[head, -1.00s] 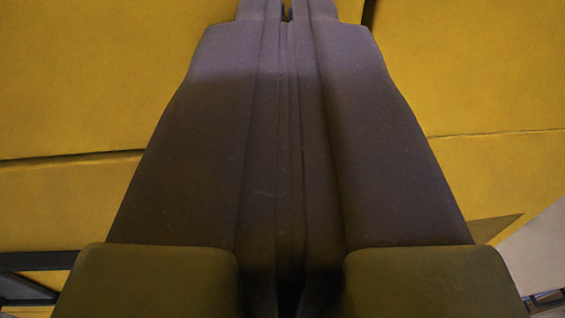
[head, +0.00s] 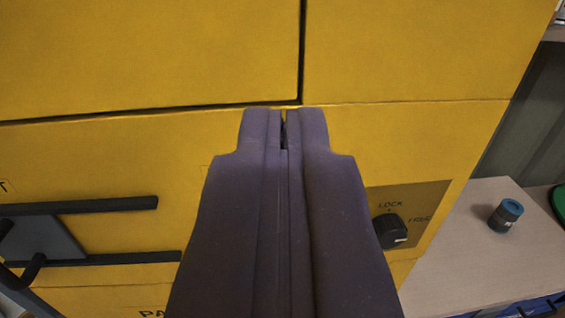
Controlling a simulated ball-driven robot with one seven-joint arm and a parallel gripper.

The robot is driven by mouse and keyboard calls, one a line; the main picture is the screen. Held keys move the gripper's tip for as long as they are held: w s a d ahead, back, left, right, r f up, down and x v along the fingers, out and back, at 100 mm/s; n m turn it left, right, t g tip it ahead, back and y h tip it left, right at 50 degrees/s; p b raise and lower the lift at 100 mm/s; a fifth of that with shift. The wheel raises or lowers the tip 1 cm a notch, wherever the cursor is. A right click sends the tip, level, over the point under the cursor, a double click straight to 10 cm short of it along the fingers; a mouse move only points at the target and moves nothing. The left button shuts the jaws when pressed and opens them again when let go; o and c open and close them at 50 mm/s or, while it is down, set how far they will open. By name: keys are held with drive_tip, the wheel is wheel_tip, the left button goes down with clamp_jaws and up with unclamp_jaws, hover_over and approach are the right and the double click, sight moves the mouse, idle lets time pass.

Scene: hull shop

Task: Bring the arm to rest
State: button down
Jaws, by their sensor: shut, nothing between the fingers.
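My gripper (head: 284,125) shows in the middle of the head view, pointing up the picture at a yellow cabinet front (head: 400,55). Its two dark fingers lie side by side with only a thin slit between the tips, and nothing is held. The gripper body runs down to the bottom edge and hides part of the yellow front behind it. I cannot tell how far the tips are from that surface.
A black knob (head: 391,231) on a plate marked LOCK sits right of my gripper. Black rails with a grey plate (head: 42,238) are at lower left. At right, a pale bench top (head: 470,255) carries a small blue-topped container (head: 506,215) and part of a green object (head: 559,208).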

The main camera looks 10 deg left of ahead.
wheel_tip(320, 180, up, 10)
drive_tip(key=a+g+h+b, duration=0.15)
drive_tip(key=h+b, duration=0.25)
drive_tip(key=b, duration=0.4)
drive_tip(key=s+a+r+b, duration=0.2)
drive_tip(key=s+r, duration=0.4)
drive_tip(key=s+a+r+m+y+b, duration=0.1)
drive_tip(key=s+a+r+b, duration=0.1)
drive_tip(key=s+r, duration=0.4)
drive_tip(key=shift+s+m+g+b, duration=0.3)
drive_tip(key=shift+s+g+b, duration=0.15)
drive_tip(key=shift+s, duration=0.1)
